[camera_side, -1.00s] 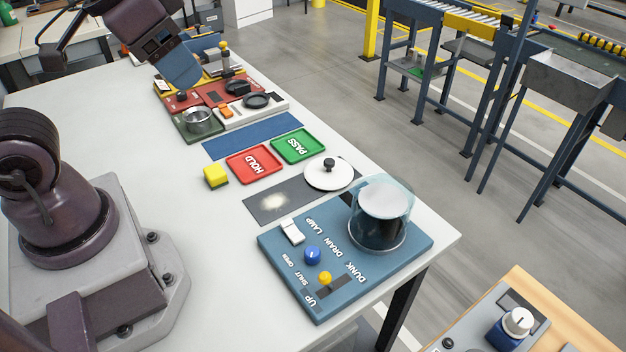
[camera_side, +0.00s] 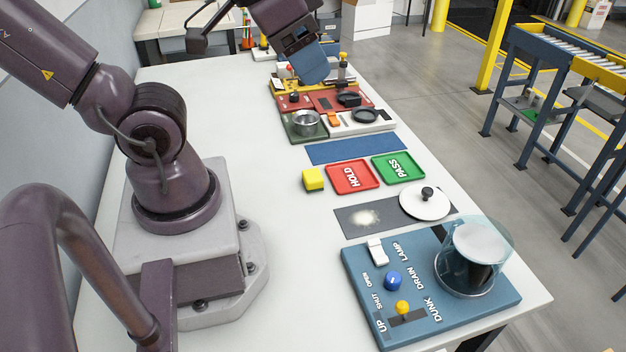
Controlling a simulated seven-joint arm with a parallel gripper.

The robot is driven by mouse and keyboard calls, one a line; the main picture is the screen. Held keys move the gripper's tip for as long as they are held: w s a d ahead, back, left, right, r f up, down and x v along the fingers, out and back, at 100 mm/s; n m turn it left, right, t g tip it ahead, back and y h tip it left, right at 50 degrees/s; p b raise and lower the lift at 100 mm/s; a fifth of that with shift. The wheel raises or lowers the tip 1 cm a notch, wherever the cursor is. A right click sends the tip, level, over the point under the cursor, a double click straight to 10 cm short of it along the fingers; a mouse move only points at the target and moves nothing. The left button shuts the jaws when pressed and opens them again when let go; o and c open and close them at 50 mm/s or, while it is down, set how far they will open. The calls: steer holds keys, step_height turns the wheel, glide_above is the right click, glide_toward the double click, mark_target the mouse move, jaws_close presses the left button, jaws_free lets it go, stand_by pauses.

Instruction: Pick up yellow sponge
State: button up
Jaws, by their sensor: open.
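The yellow sponge (camera_side: 313,179) is a small block lying on the white table, just left of the red HOLD tray. My gripper (camera_side: 312,72) is far behind it, above the group of coloured panels at the back of the table. It is open, and I see nothing held in it. The gap between its fingers is not clear from this side. Nothing covers the sponge.
A red HOLD tray (camera_side: 352,177) and a green PASS tray (camera_side: 398,168) lie beside the sponge. A dark mat (camera_side: 352,222) with pale powder and a white lid (camera_side: 425,202) lie in front. A blue panel (camera_side: 420,320) carries a glass vessel (camera_side: 468,262). The table left of the sponge is clear.

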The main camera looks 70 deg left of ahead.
stand_by(0.3)
steer(key=n+g+y, duration=0.1)
steer(key=n+g, duration=0.5)
steer(key=n, duration=1.2)
glide_toward(313, 175)
steer(key=f, duration=0.7)
steer(key=a+f, duration=0.1)
steer(key=f, duration=0.2)
steer(key=shift+s+f, duration=0.15)
steer(key=shift+f, duration=0.1)
steer(key=shift+c, duration=0.4)
steer(key=c, duration=0.6)
